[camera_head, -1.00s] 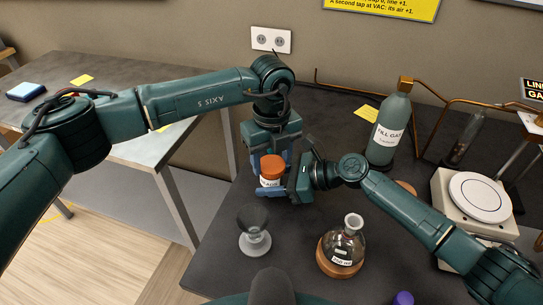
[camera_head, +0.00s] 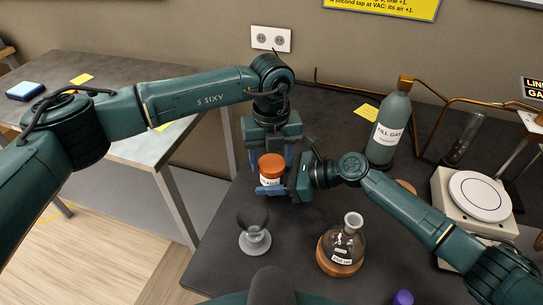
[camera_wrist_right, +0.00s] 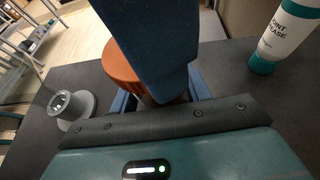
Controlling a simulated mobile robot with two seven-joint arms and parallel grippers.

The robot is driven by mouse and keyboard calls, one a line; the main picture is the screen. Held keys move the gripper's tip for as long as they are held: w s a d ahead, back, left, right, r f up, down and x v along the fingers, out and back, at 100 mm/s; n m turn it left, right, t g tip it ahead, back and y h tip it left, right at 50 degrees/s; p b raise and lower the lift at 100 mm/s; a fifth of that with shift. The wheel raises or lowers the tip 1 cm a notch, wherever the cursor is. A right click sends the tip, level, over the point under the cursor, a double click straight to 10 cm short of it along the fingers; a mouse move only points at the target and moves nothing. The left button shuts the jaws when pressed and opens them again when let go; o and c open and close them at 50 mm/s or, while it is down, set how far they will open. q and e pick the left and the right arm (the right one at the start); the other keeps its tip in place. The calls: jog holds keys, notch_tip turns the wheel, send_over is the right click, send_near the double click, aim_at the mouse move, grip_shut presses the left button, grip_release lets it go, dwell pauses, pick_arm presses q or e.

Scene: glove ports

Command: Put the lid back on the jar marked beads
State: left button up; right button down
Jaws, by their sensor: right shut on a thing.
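The jar (camera_head: 270,181), with a white label I cannot fully read, stands upright over the dark bench. An orange lid (camera_head: 271,166) sits at its top; I cannot tell whether it is seated. My right gripper (camera_head: 273,189) comes from the right and is shut on the jar below the lid. My left gripper (camera_head: 271,152) points down from above, its blue fingers apart on either side of the lid. In the right wrist view, one left finger hides part of the orange lid (camera_wrist_right: 126,70), and the jar body is mostly hidden.
A grey funnel-like piece (camera_head: 254,238) and a round flask (camera_head: 342,246) stand in front. A green fill gas bottle (camera_head: 389,130) and a white hotplate (camera_head: 470,205) are to the right. A grease tube (camera_wrist_right: 283,35) shows in the right wrist view.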

pick_arm(q)
jog(key=o, duration=0.4)
jog(key=shift+c, duration=0.2)
jog(key=shift+d, duration=0.1)
jog(key=shift+r, duration=2.35)
jog(key=shift+c, duration=0.6)
jog(key=shift+r, duration=0.25)
jog(key=shift+c, duration=0.8)
jog(key=shift+r+n, duration=1.45)
jog(key=shift+n, duration=0.15)
jog(key=shift+f, duration=4)
